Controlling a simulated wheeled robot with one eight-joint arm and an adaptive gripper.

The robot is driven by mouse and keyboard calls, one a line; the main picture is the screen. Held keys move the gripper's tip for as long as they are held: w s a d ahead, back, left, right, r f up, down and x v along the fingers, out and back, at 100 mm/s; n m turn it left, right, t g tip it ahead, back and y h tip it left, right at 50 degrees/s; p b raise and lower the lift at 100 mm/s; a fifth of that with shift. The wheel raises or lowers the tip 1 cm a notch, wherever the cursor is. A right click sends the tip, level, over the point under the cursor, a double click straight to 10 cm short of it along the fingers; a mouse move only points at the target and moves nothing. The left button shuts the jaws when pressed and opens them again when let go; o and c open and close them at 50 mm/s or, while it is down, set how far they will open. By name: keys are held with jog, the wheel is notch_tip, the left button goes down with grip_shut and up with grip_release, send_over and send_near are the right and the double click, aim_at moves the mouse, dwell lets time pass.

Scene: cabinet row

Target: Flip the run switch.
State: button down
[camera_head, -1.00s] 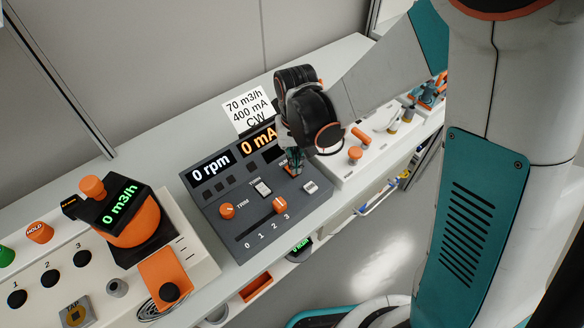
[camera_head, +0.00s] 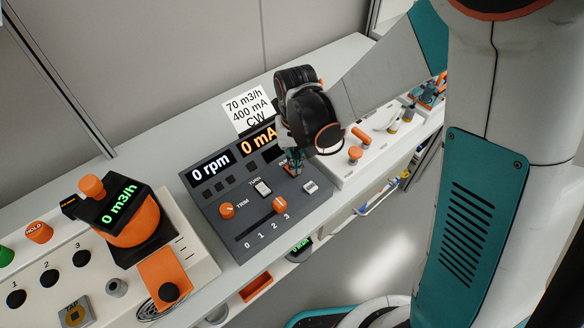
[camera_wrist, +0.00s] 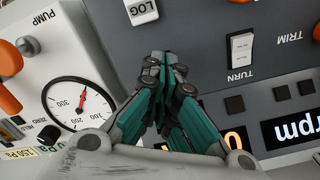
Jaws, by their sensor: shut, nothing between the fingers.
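The dark control panel (camera_head: 238,232) stands in the middle of the bench, with displays reading 0 rpm and 0 mA. My gripper (camera_head: 295,168) points down at the panel's right part, with its fingers together and nothing held. In the wrist view the closed fingertips (camera_wrist: 164,62) lie over the panel between the LOG and TURN switches. The run switch itself cannot be made out; the fingers cover the spot beside a partly hidden label. I cannot tell whether the fingertips touch it.
The white TURN rocker (camera_head: 263,188), orange TRIM knob (camera_head: 227,210), orange slider (camera_head: 280,205) and LOG button (camera_head: 310,187) are close by. A white pump panel (camera_wrist: 50,65) with a gauge adjoins. A sign (camera_head: 248,108) reads 70 m3/h, 400 mA, CW.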

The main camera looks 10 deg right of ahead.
jog(key=shift+f+b, duration=0.75)
jog(key=shift+f, duration=0.15)
dwell(0.4)
jog(key=shift+r+p, duration=2.55)
jog(key=shift+r, duration=1)
jog(key=s+d+r+t, duration=0.3)
jog(key=s+d+r, duration=0.3)
jog(key=d+r, duration=0.1)
jog(key=s+d+r+t, duration=0.4)
jog(key=s+d+r, duration=0.3)
jog(key=r, duration=0.3)
jog(key=shift+d+r+m, duration=0.15)
jog(key=shift+r+m, duration=0.15)
jog(key=shift+m, duration=0.1)
